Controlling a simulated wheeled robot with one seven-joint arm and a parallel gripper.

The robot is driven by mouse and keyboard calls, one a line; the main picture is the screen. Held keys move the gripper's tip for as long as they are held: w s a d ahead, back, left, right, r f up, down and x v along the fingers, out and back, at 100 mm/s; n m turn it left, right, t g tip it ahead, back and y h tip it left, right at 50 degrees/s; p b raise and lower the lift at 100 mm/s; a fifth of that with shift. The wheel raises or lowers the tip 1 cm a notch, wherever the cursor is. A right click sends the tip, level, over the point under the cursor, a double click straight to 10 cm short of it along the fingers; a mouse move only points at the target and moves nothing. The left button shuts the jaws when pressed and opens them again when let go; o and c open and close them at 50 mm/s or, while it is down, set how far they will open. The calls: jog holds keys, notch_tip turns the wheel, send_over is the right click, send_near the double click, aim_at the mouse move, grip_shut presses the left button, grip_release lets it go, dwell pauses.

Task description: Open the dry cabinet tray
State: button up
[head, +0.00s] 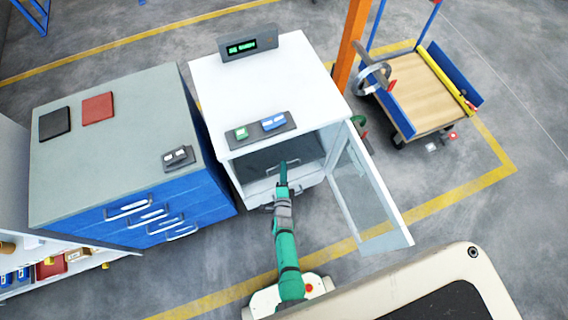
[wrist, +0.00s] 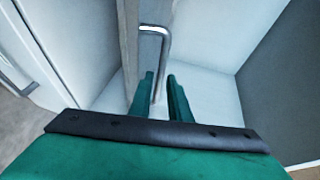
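The dry cabinet (head: 270,90) is a white box with a green-lit display on top. Its glass door (head: 370,190) stands open to the right. Inside the opening is the tray (head: 305,178), with a thin metal handle at its front. My gripper (head: 284,167) reaches into the opening at this handle. In the wrist view, the metal handle (wrist: 154,31) runs down between the two fingers of my gripper (wrist: 161,78). The fingers look apart, with slight gaps beside the bar; no firm grip shows. The arm hides part of the tray in the head view.
A blue drawer cabinet (head: 115,150) with a grey top stands close on the left. A cart (head: 425,92) with a wooden deck stands at the back right, beyond an orange post (head: 351,42). The open door bounds my arm's right side.

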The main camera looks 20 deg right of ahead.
jog(key=shift+x, duration=1.5)
jog(key=shift+c, duration=0.3)
grip_shut()
jog(key=shift+s, duration=0.1)
